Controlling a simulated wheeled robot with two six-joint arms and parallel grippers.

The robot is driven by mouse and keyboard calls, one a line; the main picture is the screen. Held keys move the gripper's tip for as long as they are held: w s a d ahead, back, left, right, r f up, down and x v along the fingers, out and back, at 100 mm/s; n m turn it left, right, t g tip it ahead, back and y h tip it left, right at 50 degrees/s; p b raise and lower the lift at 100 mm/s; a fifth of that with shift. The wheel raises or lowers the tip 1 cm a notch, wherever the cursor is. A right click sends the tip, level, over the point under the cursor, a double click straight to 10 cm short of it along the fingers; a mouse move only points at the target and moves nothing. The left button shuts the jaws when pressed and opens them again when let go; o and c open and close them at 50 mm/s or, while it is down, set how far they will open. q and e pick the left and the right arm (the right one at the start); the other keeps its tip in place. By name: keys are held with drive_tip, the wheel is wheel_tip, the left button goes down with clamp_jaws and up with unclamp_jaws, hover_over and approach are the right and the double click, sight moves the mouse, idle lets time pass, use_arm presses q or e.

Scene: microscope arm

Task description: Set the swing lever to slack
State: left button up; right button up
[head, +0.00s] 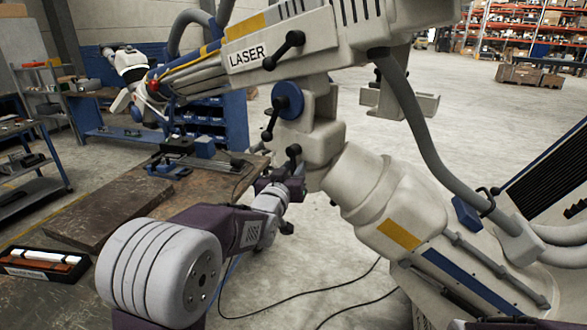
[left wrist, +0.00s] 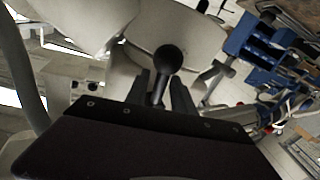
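A black ball-ended lever (head: 293,152) stands on the lower joint of the beige microscope arm (head: 312,120), beside my left gripper (head: 284,184). In the left wrist view the lever's black ball (left wrist: 168,58) shows just beyond the fingertips of my left gripper (left wrist: 162,88). Its shaft stands between the two fingers, with a gap visible on each side, so the gripper looks open around it. Two other black levers show: one on a blue disc (head: 288,100), one higher (head: 284,50) beside the word LASER. No label names the swing lever. My right gripper is out of view.
A workbench (head: 100,207) with tools stands at the left, with a black tray (head: 43,264) at its near edge. A thick grey hose (head: 420,130) hangs at the right. Cables lie on the floor. Open floor is behind the arm.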

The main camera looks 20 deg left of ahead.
use_arm(q)
clamp_jaws()
idle(1.2)
